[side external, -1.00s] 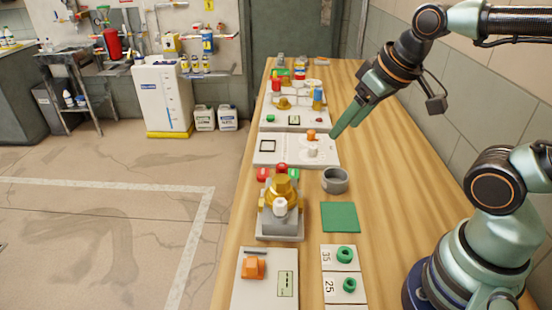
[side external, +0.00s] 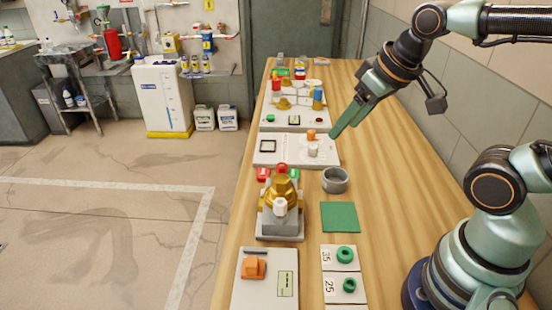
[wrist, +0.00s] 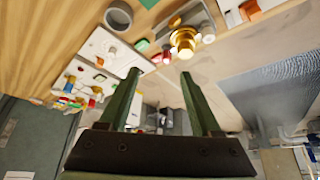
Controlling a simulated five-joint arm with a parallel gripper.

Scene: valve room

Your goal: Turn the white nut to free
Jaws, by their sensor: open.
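A white nut (side external: 280,206) sits on the front of a brass valve body (side external: 279,190) on a grey block (side external: 280,228). Red (side external: 263,174) and green (side external: 294,173) pieces stand behind the valve, with another red one at its top. The brass part (wrist: 183,40) also shows in the wrist view; I cannot make out the nut clearly there. My gripper (side external: 337,132) is in the air, up and to the right of the valve, well apart from it. In the wrist view its two fingers (wrist: 160,73) are spread with nothing between them.
A white panel (side external: 272,160) with orange and white knobs lies behind the valve. A grey ring (side external: 335,180), a green mat (side external: 340,217) and numbered cards with green rings (side external: 346,254) lie to the right. A panel with an orange knob (side external: 254,267) is in front.

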